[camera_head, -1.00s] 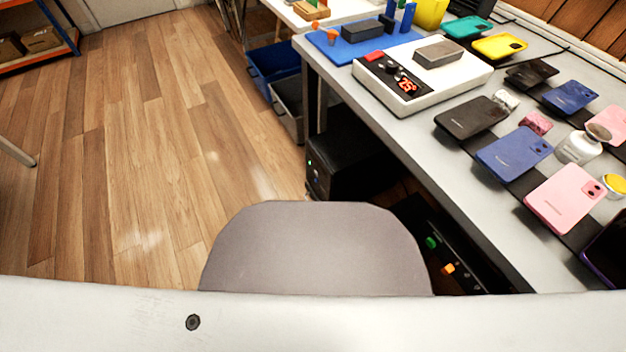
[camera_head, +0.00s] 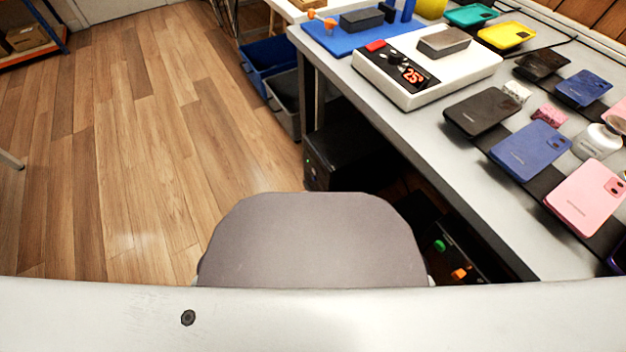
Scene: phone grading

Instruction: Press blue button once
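No blue button can be made out in the head view. The white heating device (camera_head: 385,80) stands on the grey table (camera_head: 400,130), with a red button (camera_head: 376,46), dark knobs and a display reading 25°. A grey block (camera_head: 443,42) lies on its top. Below the table, a dark unit carries a green knob (camera_head: 439,246) and an orange knob (camera_head: 459,273). Neither of my grippers is in view.
Several phones lie on the table, including a black one (camera_head: 482,111), a blue one (camera_head: 530,150) and a pink one (camera_head: 586,198). A blue mat (camera_head: 340,45) lies behind the device. The wooden floor (camera_head: 130,150) at left is clear.

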